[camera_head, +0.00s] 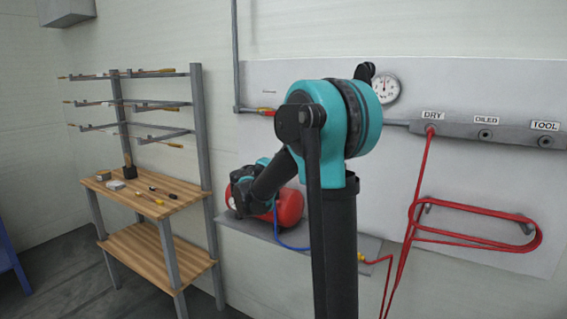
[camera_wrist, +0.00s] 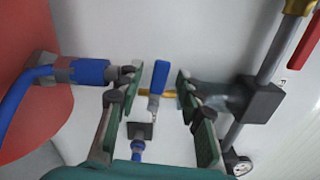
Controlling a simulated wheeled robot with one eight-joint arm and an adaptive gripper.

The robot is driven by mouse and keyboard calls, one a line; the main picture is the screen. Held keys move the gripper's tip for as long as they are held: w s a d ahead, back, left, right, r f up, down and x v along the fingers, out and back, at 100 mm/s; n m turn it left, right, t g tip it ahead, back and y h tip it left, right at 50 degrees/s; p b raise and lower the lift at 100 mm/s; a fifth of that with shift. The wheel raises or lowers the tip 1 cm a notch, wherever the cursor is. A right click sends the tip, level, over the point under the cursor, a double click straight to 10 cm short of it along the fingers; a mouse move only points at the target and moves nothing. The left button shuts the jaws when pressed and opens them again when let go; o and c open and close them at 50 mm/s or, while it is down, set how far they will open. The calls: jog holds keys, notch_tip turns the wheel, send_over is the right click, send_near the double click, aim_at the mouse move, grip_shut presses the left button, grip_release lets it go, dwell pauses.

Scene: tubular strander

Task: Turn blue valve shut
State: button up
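The blue valve handle (camera_wrist: 160,77) is in the middle of the wrist view, upright in the picture. Its grey stem (camera_wrist: 153,103) runs down toward a dark square fitting (camera_wrist: 139,130), and a brass piece (camera_wrist: 171,94) shows just beside it. My gripper (camera_wrist: 156,74) is open, one finger on each side of the handle, with gaps visible on both sides. I cannot tell how deep the handle sits between the fingertips. In the head view my gripper (camera_head: 241,190) is a dark shape by the red tank (camera_head: 289,208), and my arm blocks sight of the valve.
A blue hose fitting (camera_wrist: 88,72) lies left of the fingers, and a grey pipe block (camera_wrist: 262,99) lies close right. A red lever (camera_wrist: 306,45) is at upper right. A wooden workbench (camera_head: 150,200) stands left; a red hose coil (camera_head: 470,239) hangs right.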

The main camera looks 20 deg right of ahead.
jog(key=v, duration=1.2)
